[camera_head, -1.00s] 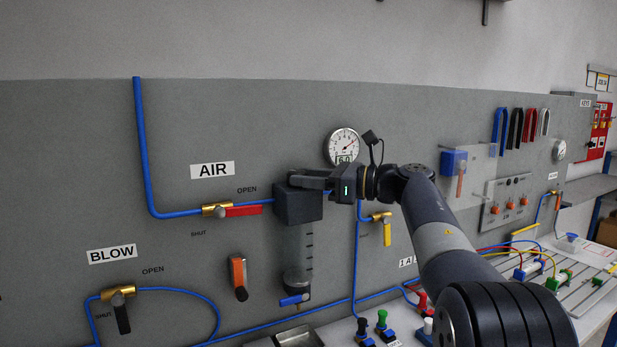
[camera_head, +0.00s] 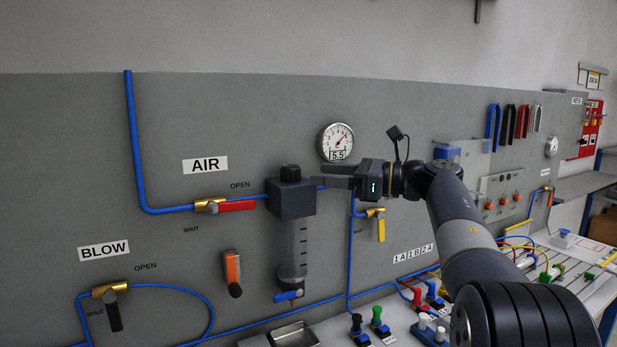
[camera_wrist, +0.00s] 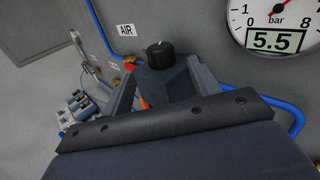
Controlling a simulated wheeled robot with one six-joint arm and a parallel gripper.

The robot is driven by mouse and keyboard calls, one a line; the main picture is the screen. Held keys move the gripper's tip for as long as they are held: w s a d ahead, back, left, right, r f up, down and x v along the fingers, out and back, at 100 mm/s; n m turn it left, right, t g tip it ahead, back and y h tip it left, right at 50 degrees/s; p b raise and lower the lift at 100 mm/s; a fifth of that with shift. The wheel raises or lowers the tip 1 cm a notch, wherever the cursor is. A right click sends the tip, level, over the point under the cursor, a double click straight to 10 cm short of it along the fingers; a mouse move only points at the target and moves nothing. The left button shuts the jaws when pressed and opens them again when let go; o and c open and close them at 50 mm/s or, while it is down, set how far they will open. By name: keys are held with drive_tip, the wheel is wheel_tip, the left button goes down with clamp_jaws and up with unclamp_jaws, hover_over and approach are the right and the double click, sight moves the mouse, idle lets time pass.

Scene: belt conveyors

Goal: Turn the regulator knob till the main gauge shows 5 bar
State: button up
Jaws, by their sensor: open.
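The black regulator knob (camera_head: 290,173) sits on top of the dark regulator block (camera_head: 290,198) on the panel; it also shows in the wrist view (camera_wrist: 160,54). The round white main gauge (camera_head: 337,139) is above and to the right of it, with a digital readout of 5.5; the wrist view shows the gauge (camera_wrist: 274,22) large, with "bar" and 5.5. My gripper (camera_head: 326,176) is to the right of the knob, apart from it. In the wrist view, my gripper (camera_wrist: 163,85) has its fingers spread, with the knob just beyond the tips and nothing held.
The AIR valve (camera_head: 212,206) with a red handle is left of the regulator. Blue tubing (camera_head: 134,150) runs along the panel. A yellow-handled valve (camera_head: 381,228) is below my gripper. A metal tray (camera_head: 290,336) is at the bottom.

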sight(299, 172)
drive_tip(key=v, duration=0.5)
drive_tip(key=shift+a, duration=0.1)
drive_tip(key=p+x, duration=0.1)
drive_tip(key=x, duration=0.9)
drive_tip(key=shift+w+a, duration=0.1)
drive_tip(key=shift+a, duration=0.1)
drive_tip(key=shift+a+f+t, duration=0.1)
drive_tip(key=shift+a+t, duration=0.15)
drive_tip(key=shift+t, duration=0.05)
drive_tip(key=shift+w+d+r, duration=0.1)
drive_tip(key=shift+r, duration=0.1)
